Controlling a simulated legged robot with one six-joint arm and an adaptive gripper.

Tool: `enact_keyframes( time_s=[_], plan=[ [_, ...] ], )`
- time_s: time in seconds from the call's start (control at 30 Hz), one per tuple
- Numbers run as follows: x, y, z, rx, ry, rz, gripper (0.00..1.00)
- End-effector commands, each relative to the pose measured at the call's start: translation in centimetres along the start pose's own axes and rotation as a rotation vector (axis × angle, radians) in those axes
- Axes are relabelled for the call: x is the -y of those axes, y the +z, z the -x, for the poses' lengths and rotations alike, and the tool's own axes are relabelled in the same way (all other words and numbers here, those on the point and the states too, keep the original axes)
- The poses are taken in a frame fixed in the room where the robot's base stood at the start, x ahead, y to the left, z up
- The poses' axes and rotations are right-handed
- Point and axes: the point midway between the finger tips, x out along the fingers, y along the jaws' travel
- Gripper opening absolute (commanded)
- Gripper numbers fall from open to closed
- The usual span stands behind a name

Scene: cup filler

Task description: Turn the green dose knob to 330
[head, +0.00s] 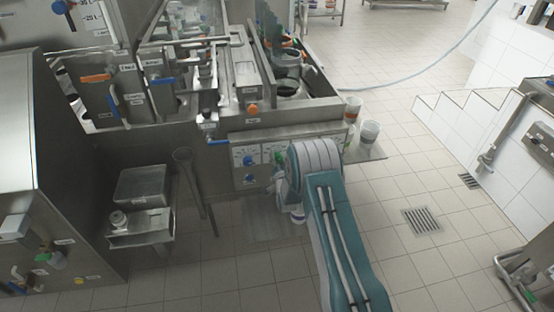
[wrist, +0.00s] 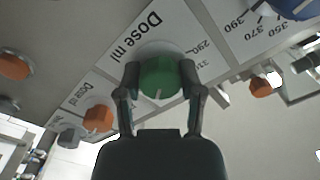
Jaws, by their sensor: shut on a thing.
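The green dose knob (wrist: 159,78) sits on a white dial plate marked "Dose ml" in the wrist view. My gripper (wrist: 161,84) has one finger on each side of the knob and is shut on it. A pale pointer line shows on the knob's lower face. Scale numbers near 290 show to the right of the knob; the others there are partly hidden or too small to read surely. In the head view the green knob (head: 280,158) shows only in part beside my arm, on the machine's front panel, and my gripper is hidden there.
An orange knob (wrist: 98,118) is left of the green knob, and another orange knob (wrist: 15,66) is farther left. A blue knob (wrist: 296,8) with a scale of 350 to 390 is at the upper right. White cups (head: 369,132) stand on a shelf right of my arm.

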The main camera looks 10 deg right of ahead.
Motion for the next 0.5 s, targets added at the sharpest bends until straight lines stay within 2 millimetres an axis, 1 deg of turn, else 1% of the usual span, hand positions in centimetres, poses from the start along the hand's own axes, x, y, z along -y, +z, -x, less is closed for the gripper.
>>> enact_keyframes(
  time_s=[0.03, 0.5],
  plan=[
    [-0.22, 0.31, 0.11, 0.008, 0.005, 0.043, 0.02],
    [-0.32, 0.36, 0.15, 0.011, 0.004, 0.490, 0.02]
  ],
)
